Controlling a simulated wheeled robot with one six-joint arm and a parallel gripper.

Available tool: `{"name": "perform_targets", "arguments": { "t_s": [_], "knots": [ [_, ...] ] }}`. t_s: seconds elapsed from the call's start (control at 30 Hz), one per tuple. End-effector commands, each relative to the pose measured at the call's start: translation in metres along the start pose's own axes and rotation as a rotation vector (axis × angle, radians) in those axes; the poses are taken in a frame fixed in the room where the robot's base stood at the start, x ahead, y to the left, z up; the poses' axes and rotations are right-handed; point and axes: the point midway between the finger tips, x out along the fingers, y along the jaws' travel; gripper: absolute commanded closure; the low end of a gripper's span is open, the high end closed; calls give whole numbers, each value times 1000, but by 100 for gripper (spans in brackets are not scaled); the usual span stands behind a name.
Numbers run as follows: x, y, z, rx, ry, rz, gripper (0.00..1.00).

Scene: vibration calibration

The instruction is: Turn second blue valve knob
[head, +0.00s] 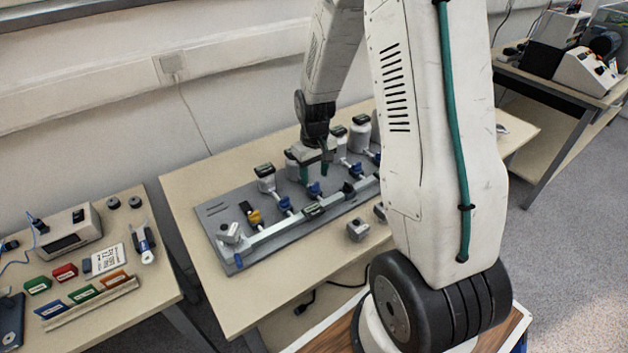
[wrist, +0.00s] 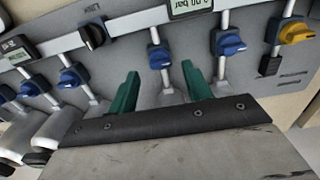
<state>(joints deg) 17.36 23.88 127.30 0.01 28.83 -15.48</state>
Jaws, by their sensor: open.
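A grey valve panel (head: 215,219) lies on the middle table with a row of blue knobs and one yellow knob (head: 254,217). Counting from the yellow knob, the first blue knob (head: 285,204) and the second blue knob (head: 314,188) show in the head view. The wrist view shows the row reversed, with the yellow knob (wrist: 297,32) at right, then the first blue knob (wrist: 229,43) and the second (wrist: 159,56). My gripper (head: 314,172) is open with green fingers. In the wrist view my gripper (wrist: 160,70) has the second blue knob framed between its fingertips, apparently without contact.
More blue knobs (wrist: 69,77) stand along the row. A pressure display (wrist: 190,6) and a black knob (wrist: 93,35) sit on the rail. White-bodied canisters (head: 265,180) line the panel's back. The table's front left is clear.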

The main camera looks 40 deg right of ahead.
Motion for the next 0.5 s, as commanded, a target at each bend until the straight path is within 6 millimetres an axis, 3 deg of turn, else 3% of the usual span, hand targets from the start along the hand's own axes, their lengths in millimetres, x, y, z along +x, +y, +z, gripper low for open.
{"name": "perform_targets", "arguments": {
  "t_s": [0.2,0.5],
  "knots": [
    [26,0,0,1,-2,-1,51],
    [30,0,0,1,1,0,51]
  ]
}}
